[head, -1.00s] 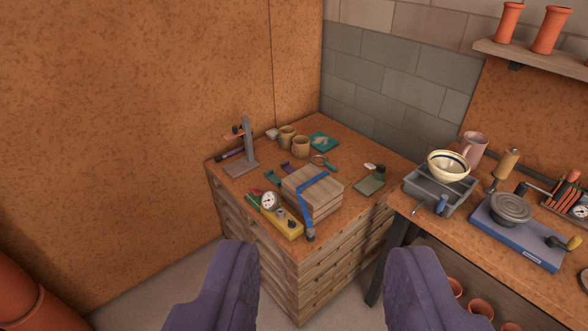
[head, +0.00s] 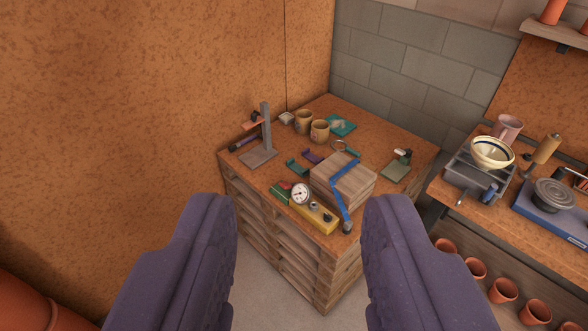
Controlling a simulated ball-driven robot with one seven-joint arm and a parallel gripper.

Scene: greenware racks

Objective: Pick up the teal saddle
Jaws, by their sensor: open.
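The teal saddle (head: 297,169) is a small U-shaped piece lying on the cork-topped drawer bench, left of a strapped wooden block (head: 340,184). A similar purple saddle (head: 313,157) lies just behind it. The dial gauge (head: 299,193) on a yellow base stands in front of the teal saddle. My gripper (head: 299,203) is open and empty, with its two purple fingers wide apart in the foreground. It is well short of the bench, and the saddle shows between and beyond the fingertips.
A grey upright stand (head: 267,138) is left of the saddle. Two tan mugs (head: 320,132) and a teal square piece (head: 341,126) are behind. A green-grey slab (head: 396,172) is at right. A second bench with a bowl (head: 492,153) stands farther right.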

